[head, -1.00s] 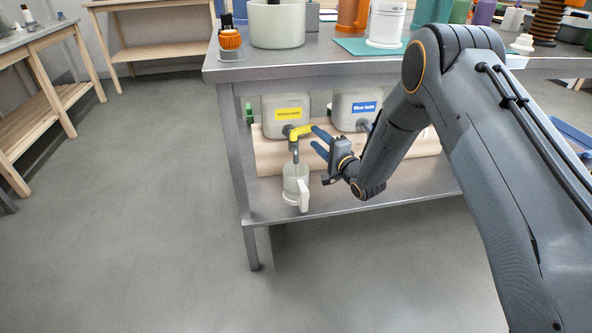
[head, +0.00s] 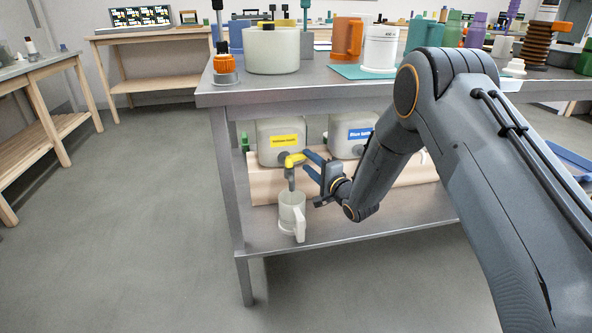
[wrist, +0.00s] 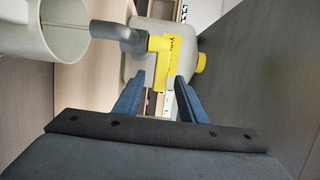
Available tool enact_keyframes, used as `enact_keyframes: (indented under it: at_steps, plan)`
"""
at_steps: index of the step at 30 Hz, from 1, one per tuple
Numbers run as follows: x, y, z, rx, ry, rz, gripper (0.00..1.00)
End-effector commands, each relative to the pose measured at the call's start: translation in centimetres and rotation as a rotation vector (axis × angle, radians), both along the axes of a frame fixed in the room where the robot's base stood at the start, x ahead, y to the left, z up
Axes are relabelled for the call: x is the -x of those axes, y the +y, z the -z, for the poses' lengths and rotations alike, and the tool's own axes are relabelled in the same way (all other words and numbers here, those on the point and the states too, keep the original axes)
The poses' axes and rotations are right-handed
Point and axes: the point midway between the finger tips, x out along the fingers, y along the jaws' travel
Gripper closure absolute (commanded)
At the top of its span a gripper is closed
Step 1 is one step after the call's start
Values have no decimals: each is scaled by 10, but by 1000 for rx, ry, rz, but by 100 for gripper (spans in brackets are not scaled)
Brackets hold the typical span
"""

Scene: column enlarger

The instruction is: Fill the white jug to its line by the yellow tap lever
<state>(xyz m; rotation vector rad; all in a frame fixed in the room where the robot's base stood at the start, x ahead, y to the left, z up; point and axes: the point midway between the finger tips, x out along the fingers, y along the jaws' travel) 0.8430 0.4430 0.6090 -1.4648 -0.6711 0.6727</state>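The white jug (head: 291,212) stands upright on the lower shelf under the grey tap spout (head: 291,178), its handle towards me. It also shows at the upper left of the wrist view (wrist: 48,48); its fill line and water level cannot be made out. The yellow tap lever (head: 294,160) sits on the tap of the tank with the yellow label (head: 284,141). In the wrist view the lever (wrist: 163,66) lies between my fingertips. My gripper (head: 305,162) is open, its two blue fingers on either side of the lever's end, with no clear grip on it.
A second tank with a blue label (head: 360,134) stands to the right, partly behind my arm. A wooden block (head: 268,190) runs below the tanks. The grey tabletop (head: 290,87) overhangs the shelf. The floor at left is clear.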

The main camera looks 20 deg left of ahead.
Motion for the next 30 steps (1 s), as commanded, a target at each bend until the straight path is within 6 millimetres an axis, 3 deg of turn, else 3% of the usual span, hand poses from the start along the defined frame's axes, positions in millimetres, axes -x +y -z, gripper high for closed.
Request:
enact_keyframes:
  at_steps: [10, 21, 30]
  plan:
    - [-16, 20, 0, -1, -2, 0, 62]
    - [-51, 60, 0, -2, -1, 0, 62]
    - [-60, 69, -1, -1, -1, 1, 62]
